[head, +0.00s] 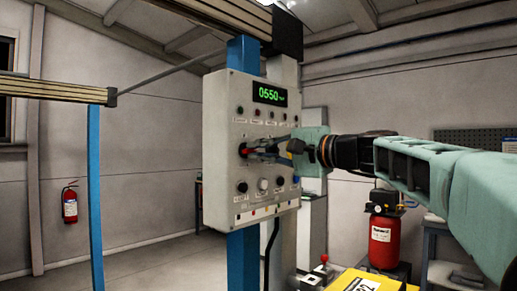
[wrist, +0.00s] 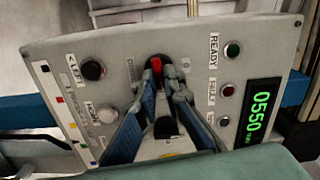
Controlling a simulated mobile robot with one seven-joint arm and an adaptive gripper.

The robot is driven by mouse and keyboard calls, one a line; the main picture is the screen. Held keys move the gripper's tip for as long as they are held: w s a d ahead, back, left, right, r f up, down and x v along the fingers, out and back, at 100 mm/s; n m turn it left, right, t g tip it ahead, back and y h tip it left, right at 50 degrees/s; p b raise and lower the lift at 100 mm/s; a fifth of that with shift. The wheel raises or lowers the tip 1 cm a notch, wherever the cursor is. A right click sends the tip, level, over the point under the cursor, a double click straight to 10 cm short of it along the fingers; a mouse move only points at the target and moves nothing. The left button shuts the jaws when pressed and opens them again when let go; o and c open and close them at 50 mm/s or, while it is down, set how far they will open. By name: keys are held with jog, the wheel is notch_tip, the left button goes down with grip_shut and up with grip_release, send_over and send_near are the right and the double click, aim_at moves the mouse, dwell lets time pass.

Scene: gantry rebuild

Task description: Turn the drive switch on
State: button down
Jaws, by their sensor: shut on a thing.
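The drive switch (head: 243,150) is a black rotary switch with a red handle, at the left of the middle row on the grey control panel (head: 222,105). In the wrist view the red handle of the drive switch (wrist: 155,65) shows between the fingertips, beside a "DRIVE" label and a "0" mark. My gripper (head: 253,151) reaches in from the right, and its fingers are closed on the handle. In the wrist view my gripper (wrist: 158,84) hides part of the switch, so I cannot tell its setting for sure. The green display (head: 269,95) reads 0550.
The panel hangs on a blue post (head: 243,262). A yellow box (head: 350,281) and a red compressor (head: 384,240) stand below my arm.

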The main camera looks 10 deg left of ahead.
jog(key=shift+m, duration=0.8)
jog(key=shift+f, duration=0.1)
jog(key=c, duration=2)
grip_release()
jog(key=shift+c, duration=0.2)
jog(key=v, duration=1.2)
jog(key=shift+f, duration=0.1)
